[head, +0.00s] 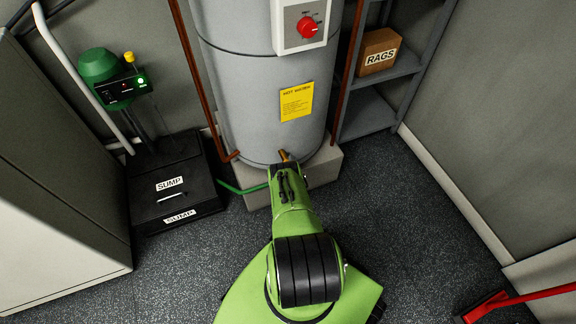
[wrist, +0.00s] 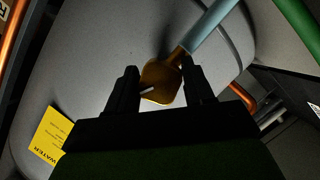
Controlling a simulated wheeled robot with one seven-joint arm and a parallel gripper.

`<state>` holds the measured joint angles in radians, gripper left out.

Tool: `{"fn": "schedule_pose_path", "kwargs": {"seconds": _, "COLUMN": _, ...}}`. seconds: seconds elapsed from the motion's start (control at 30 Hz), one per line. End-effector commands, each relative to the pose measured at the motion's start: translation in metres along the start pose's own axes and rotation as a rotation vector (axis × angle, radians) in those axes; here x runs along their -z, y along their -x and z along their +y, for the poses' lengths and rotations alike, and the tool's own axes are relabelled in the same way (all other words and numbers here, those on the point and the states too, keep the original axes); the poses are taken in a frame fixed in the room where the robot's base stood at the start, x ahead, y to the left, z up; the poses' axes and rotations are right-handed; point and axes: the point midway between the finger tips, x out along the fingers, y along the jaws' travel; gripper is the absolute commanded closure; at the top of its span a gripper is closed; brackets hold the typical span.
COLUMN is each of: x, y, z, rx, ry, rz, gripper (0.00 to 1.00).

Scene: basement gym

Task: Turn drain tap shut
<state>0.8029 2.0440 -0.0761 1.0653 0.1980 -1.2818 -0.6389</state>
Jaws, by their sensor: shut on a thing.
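The drain tap (head: 284,156) is a small brass fitting low on the front of the grey water tank (head: 260,110). My gripper (head: 281,172) reaches it from the front and hides most of it in the head view. In the wrist view the tap's flat brass handle (wrist: 160,82), with a short white mark, sits between the two dark fingers of my gripper (wrist: 163,88). The fingers are shut on the handle. A pale blue-grey tube (wrist: 208,25) runs up right from the brass. Which way the handle is turned relative to shut is hard to tell.
A green hose (head: 243,188) runs left from the tap toward the black sump box (head: 175,190). Copper pipes (head: 190,75) flank the tank, which stands on a pale plinth (head: 325,165). A shelf (head: 375,115) holds a rags box (head: 378,52).

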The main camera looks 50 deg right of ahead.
Motion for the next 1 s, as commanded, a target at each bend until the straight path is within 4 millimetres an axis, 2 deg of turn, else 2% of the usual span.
{"fn": "schedule_pose_path", "kwargs": {"seconds": 0.67, "x": -0.0007, "y": 0.0005, "z": -0.0005, "rx": -0.022, "ry": 0.055, "rz": -0.002, "gripper": 0.78}}
{"fn": "schedule_pose_path", "kwargs": {"seconds": 0.7, "x": -0.0007, "y": 0.0005, "z": -0.0005, "rx": -0.022, "ry": 0.055, "rz": -0.002, "gripper": 0.43}}
{"fn": "schedule_pose_path", "kwargs": {"seconds": 0.8, "x": -0.0006, "y": 0.0004, "z": -0.0004, "rx": -0.022, "ry": 0.055, "rz": -0.001, "gripper": 0.28}}
{"fn": "schedule_pose_path", "kwargs": {"seconds": 1.0, "x": -0.0003, "y": 0.0002, "z": -0.0001, "rx": -0.023, "ry": 0.054, "rz": -0.001, "gripper": 0.27}}
